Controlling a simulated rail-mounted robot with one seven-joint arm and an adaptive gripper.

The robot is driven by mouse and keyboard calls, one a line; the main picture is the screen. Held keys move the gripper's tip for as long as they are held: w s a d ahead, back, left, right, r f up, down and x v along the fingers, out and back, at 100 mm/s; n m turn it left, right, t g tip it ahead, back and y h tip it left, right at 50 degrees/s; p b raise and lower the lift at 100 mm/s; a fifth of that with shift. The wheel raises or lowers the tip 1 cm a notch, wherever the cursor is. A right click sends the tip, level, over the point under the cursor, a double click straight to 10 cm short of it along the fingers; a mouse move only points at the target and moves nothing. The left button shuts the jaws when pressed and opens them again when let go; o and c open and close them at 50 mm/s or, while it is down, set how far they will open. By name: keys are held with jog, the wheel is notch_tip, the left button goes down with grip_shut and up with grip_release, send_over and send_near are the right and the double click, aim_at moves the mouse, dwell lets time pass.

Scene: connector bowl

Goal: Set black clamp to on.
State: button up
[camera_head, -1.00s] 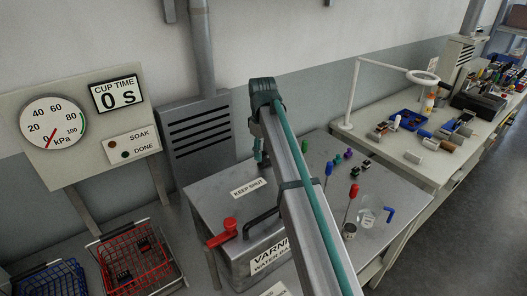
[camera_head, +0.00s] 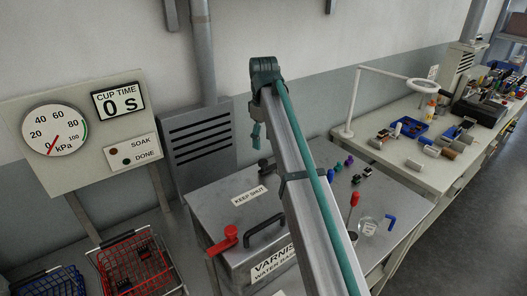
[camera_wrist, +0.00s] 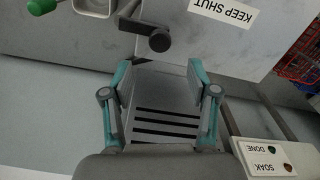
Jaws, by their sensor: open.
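The black clamp (camera_head: 264,166) sits at the back edge of the grey varnish tank's lid (camera_head: 215,195), beside my arm in the head view. In the wrist view the black clamp (camera_wrist: 159,40) shows as a round dark knob with a short arm, at the lid edge, just beyond my fingertips. My gripper (camera_wrist: 160,78) is open and empty, its teal fingers apart on either side below the clamp, not touching it. In the head view my gripper (camera_head: 257,135) is mostly hidden behind my arm.
A red clamp (camera_head: 223,240) and a black handle (camera_head: 265,231) are at the tank's front. A louvred grey cabinet (camera_head: 200,140) stands behind. A gauge panel (camera_head: 85,130) is at left, above a red basket (camera_head: 135,262).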

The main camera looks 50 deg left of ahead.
jog(key=shift+r, duration=2)
